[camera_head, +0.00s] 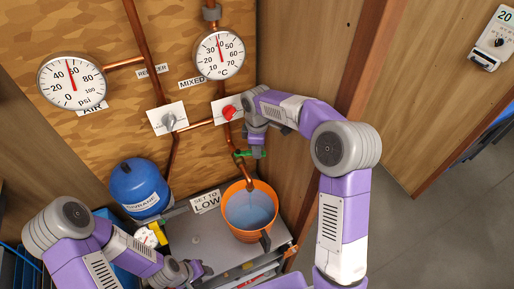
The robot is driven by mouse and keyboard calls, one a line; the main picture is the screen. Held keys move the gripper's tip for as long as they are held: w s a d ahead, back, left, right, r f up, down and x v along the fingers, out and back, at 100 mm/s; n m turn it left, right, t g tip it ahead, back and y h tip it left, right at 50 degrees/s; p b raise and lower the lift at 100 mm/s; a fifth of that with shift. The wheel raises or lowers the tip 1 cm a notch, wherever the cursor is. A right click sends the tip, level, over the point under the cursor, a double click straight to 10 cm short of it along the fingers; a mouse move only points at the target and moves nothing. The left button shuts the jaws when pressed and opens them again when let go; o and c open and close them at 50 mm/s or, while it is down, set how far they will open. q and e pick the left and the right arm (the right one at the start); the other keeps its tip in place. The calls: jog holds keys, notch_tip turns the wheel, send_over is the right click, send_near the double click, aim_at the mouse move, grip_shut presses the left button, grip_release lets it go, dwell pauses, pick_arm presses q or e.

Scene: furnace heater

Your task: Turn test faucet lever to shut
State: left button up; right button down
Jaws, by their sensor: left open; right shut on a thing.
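The test faucet's green lever (242,153) is at the lower end of the copper pipe, above the orange bucket (234,232). My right gripper (256,152) reaches down from the right and is shut on the green lever; its jaws hide part of the lever. The bucket holds bluish water and stands below the faucet. My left gripper (198,272) is open and empty, low in the view, left of the bucket.
A red knob (229,112) and a grey knob (169,122) sit on white plates on the wooden wall. A psi gauge (72,82) and a temperature gauge (219,54) hang above.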

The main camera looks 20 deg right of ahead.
jog(key=c, duration=1)
grip_release()
notch_tip(320, 180, up, 8)
jog(key=shift+f, duration=0.15)
jog(key=shift+c, duration=0.5)
